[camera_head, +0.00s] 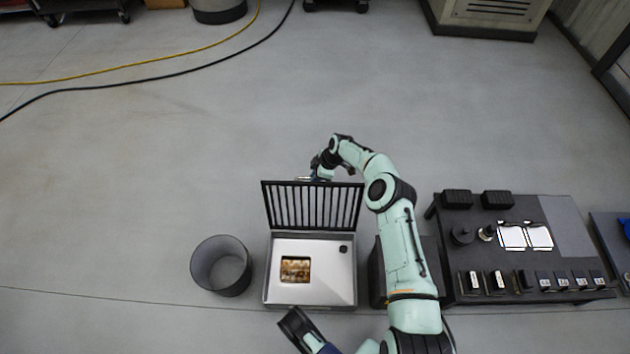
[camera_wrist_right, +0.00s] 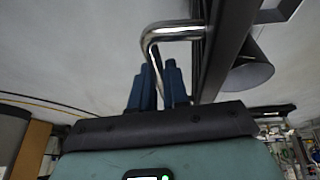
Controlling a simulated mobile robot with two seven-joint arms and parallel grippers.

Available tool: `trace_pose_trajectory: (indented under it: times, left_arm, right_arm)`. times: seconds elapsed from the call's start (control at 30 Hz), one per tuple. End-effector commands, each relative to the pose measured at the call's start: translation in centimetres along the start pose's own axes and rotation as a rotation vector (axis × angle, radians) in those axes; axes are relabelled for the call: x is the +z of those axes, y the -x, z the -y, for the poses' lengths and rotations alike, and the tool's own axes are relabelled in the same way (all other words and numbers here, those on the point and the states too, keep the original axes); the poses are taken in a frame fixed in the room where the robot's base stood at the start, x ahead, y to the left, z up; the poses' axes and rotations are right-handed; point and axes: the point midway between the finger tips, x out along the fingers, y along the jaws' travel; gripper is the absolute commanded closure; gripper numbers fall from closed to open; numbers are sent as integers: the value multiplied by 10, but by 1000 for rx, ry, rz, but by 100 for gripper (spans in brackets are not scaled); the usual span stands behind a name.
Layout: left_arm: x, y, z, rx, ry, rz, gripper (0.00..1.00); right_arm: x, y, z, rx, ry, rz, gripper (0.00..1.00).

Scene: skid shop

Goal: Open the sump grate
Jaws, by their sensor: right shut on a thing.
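The sump grate (camera_head: 315,206) is a dark barred panel standing raised, close to upright, at the back edge of the pale sump box (camera_head: 310,263). The box's top is uncovered and has a square opening with brownish contents (camera_head: 295,269). My right gripper (camera_head: 318,176) is at the grate's upper edge. In the right wrist view its blue fingers (camera_wrist_right: 159,88) are shut on the grate's chrome handle (camera_wrist_right: 172,33). The dark grate frame (camera_wrist_right: 226,45) runs beside the handle.
A grey round bin (camera_head: 221,266) stands just left of the box. A dark bench (camera_head: 515,250) with small parts stands at the right. A yellow hose (camera_head: 150,63) and a black hose (camera_head: 160,77) cross the floor at upper left. The floor behind the grate is clear.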

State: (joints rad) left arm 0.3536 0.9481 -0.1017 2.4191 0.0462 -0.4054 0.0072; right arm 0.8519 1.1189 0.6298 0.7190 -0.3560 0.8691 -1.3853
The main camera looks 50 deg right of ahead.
Motion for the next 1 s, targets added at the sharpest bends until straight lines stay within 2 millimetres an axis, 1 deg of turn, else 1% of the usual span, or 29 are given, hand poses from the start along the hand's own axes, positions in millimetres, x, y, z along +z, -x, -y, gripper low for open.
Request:
trace_pose_trajectory:
  times: [0.03,0.33,0.8,0.83,0.87,0.9,1.0]
  left_arm:
    - [1,-1,1,-2,1,3,57]
    - [3,-2,3,-5,4,12,57]
    - [3,-2,3,-6,4,13,57]
    - [3,-2,3,-5,4,13,57]
    - [3,-2,3,-5,4,13,57]
    - [3,-2,3,-5,4,13,57]
    - [3,-2,3,-5,4,13,57]
  right_arm:
    - [8,-4,0,-7,4,14,100]
    - [9,-6,-8,-7,5,15,100]
    - [10,-6,-8,-9,4,16,100]
    - [10,-6,-8,-9,4,16,82]
    - [10,-6,-8,-9,4,16,72]
    - [10,-6,-8,-8,3,15,60]
    - [8,-6,-9,-7,3,12,60]
